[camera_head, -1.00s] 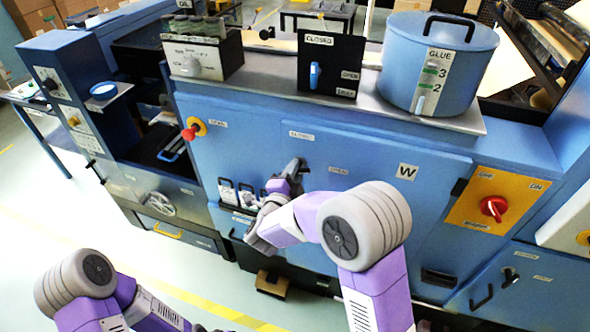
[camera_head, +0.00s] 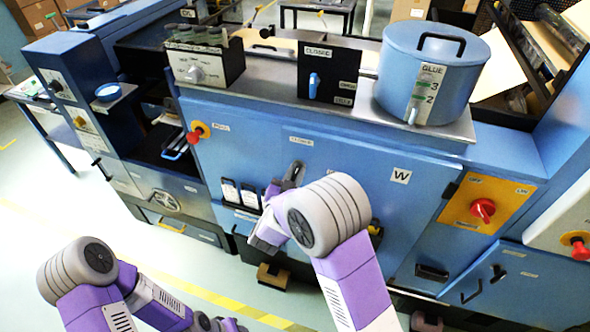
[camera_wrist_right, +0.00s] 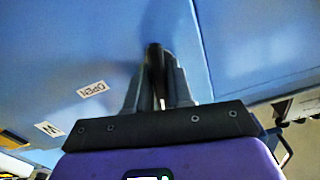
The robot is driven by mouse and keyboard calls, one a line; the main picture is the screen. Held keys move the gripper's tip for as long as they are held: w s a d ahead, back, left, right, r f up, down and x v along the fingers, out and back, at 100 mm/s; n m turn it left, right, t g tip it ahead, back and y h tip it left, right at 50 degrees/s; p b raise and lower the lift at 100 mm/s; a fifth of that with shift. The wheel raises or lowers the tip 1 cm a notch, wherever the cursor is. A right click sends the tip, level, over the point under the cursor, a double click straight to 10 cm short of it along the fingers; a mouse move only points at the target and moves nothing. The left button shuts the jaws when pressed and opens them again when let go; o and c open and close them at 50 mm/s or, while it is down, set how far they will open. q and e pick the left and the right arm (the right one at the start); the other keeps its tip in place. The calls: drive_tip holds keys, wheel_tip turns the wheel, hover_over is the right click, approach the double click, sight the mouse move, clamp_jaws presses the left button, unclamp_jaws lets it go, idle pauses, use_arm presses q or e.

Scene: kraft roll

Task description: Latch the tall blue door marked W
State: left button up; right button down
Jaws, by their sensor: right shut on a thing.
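The tall blue door (camera_head: 370,160) marked W (camera_head: 400,176) fills the middle of the machine front. It also shows in the right wrist view (camera_wrist_right: 105,40). My right gripper (camera_head: 292,174) is at the door's upper left part, below the CLOSED label (camera_head: 301,141). In the right wrist view its fingers (camera_wrist_right: 157,88) are shut on a dark door handle (camera_wrist_right: 154,60), largely hidden between them. The OPEN label (camera_wrist_right: 92,89) shows left of the fingers there; my right arm hides it in the head view. My left gripper (camera_head: 222,324) is low at the bottom edge, its jaws unclear.
A red knob (camera_head: 194,137) sticks out left of the door. A yellow panel with a red rotary switch (camera_head: 483,210) is on the right. A blue glue pot (camera_head: 430,80) and a black lever panel (camera_head: 325,75) stand on the ledge above. Open floor lies in front.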

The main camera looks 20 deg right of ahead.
drive_tip(key=shift+n+p, duration=0.65)
drive_tip(key=shift+n, duration=0.45)
drive_tip(key=c, duration=1.1)
unclamp_jaws()
drive_tip(key=v, duration=0.7)
drive_tip(key=shift+s+a, duration=0.15)
drive_tip(key=shift+s, duration=0.1)
